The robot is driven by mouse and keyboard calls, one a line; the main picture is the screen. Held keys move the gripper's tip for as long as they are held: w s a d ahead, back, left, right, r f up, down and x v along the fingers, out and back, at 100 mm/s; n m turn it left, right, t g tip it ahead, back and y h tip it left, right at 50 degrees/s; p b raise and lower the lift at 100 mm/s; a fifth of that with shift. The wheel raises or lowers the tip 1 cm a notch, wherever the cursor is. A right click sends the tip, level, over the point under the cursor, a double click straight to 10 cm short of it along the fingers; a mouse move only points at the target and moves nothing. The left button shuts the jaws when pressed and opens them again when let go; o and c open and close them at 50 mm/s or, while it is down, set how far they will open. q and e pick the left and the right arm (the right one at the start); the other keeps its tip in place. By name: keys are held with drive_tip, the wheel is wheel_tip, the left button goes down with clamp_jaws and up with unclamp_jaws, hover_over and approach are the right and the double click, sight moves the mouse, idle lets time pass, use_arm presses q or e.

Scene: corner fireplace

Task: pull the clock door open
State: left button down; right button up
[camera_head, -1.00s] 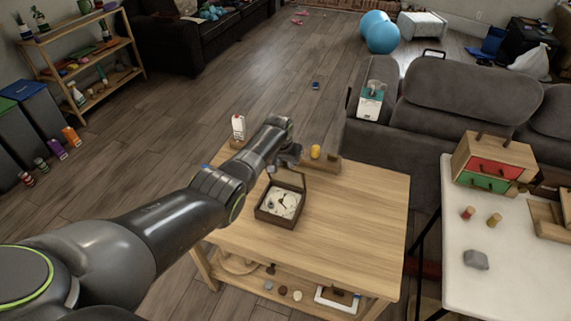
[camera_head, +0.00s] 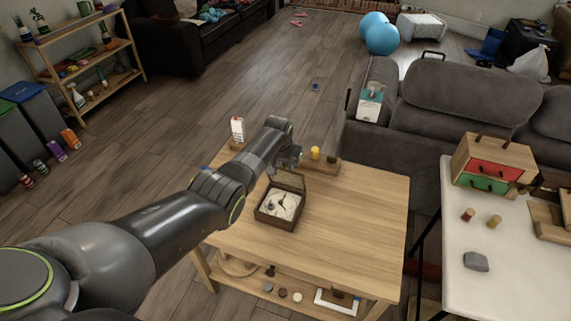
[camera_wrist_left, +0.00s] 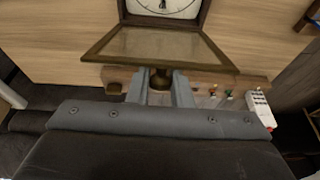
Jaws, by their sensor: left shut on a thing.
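The clock (camera_head: 267,217) is a dark wooden box lying face up on the wooden table, with a white dial and dark hands. Its framed glass door (camera_head: 289,183) stands open, raised at the far side of the box. In the left wrist view the door (camera_wrist_left: 158,46) slopes from the clock dial (camera_wrist_left: 165,7) toward the gripper. My left gripper (camera_wrist_left: 160,91) is shut on the door's dark round knob (camera_wrist_left: 160,77). In the head view the left gripper (camera_head: 290,160) is at the door's far edge, its fingertips partly hidden. My right gripper is not in view.
On the wooden table (camera_head: 350,220), a yellow object (camera_head: 315,153) and a white carton (camera_head: 238,129) stand near the far edge. The table's right side is clear. A grey sofa (camera_head: 420,130) stands behind it, and a white table (camera_head: 510,275) to the right.

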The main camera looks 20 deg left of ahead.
use_arm(q)
drive_tip(key=c, duration=1.4)
unclamp_jaws()
drive_tip(key=shift+o, duration=0.2)
drive_tip(key=shift+r, duration=0.1)
drive_tip(key=shift+s+r+p, duration=0.1)
drive_tip(key=shift+r+p, duration=0.2)
drive_tip(key=shift+r, duration=0.1)
drive_tip(key=p+v, duration=0.1)
drive_tip(key=v, duration=0.4)
drive_tip(key=b+v, duration=0.1)
drive_tip(key=v, duration=1)
drive_tip(key=shift+r, duration=0.2)
drive_tip(key=shift+s, duration=0.1)
